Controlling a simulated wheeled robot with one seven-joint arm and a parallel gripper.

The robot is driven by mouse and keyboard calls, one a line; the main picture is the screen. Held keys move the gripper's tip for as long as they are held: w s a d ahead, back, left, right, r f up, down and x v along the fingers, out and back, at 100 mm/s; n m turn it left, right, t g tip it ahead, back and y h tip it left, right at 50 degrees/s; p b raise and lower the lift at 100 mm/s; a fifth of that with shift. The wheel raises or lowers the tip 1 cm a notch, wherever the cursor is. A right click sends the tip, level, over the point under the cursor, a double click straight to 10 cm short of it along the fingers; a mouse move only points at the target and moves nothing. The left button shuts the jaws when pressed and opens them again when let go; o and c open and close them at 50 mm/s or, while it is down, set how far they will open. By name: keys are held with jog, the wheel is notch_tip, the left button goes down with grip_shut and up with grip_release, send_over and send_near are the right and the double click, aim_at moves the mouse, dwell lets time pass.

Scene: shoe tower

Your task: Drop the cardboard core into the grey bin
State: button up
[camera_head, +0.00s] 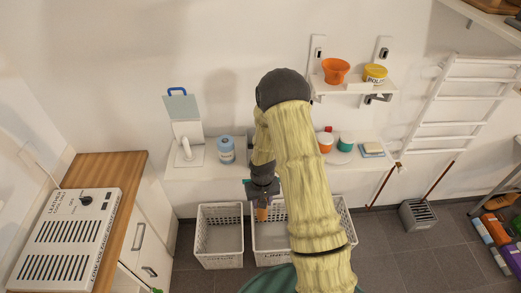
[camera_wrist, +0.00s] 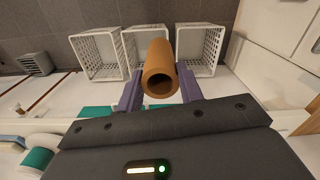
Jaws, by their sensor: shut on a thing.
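My gripper (camera_wrist: 160,88) is shut on the cardboard core (camera_wrist: 158,65), a brown hollow tube with its open end towards the wrist camera. The core also shows as a small orange-brown end (camera_head: 261,214) below my gripper (camera_head: 262,200) in the head view. Three pale slatted crates stand in a row on the floor: left (camera_head: 219,262), middle (camera_head: 270,258) and right (camera_head: 349,226). The core appears above the middle crate. My arm hides parts of the middle and right crates. All three look whitish; I cannot tell which is the grey bin.
A white shelf (camera_head: 200,173) with a blue-labelled tub (camera_head: 226,149) runs above the crates. A wooden-topped counter (camera_head: 125,190) stands at left. A grey slatted box (camera_head: 418,215) sits on the floor at right, near a white wall rack (camera_head: 455,105).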

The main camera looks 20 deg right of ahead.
jog(key=s+d+r+m+p, duration=0.2)
jog(key=d+r+p, duration=0.2)
jog(key=r, duration=0.4)
jog(key=s+d+r+m+p, duration=0.2)
jog(key=d+r+m+p, duration=0.1)
jog(key=r+p, duration=0.3)
notch_tip(320, 180, up, 3)
jog(key=shift+d+f, duration=0.1)
jog(key=shift+d, duration=0.8)
